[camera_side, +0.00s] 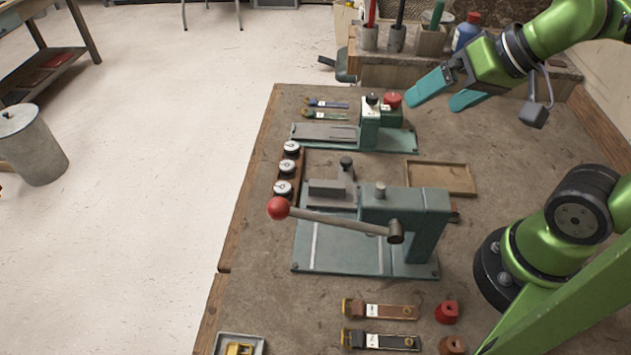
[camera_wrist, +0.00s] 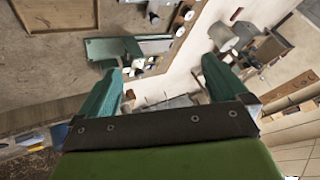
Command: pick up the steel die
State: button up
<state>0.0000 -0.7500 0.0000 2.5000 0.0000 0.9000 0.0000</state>
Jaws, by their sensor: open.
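My gripper (camera_side: 433,104) is open and empty, with two teal fingers, in the air above the back of the bench, right of the small green machine with a red knob. In the wrist view my gripper (camera_wrist: 162,68) shows both fingers spread with nothing held between them. I cannot pick out the steel die with certainty. Several small round pieces with pale tops stand in a narrow wooden rack (camera_side: 301,166) left of the lever press; one is a round piece (camera_side: 289,167). A grey block (camera_side: 326,187) sits at the press. My gripper touches none of these.
The lever press (camera_side: 405,215) with a red-ball handle stands mid-bench. The small green machine (camera_side: 370,125) is behind it. A shallow wooden tray (camera_side: 442,164) lies right. A tool shelf (camera_side: 400,75) borders the back.

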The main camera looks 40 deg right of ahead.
jog(key=c, duration=0.6)
jog(key=shift+c, duration=0.2)
jog(key=n+g+h, duration=0.2)
jog(key=n+g, duration=0.5)
send_over(282, 187)
notch_tip(282, 187, down, 6)
notch_tip(282, 187, down, 17)
jog(key=shift+r, duration=0.2)
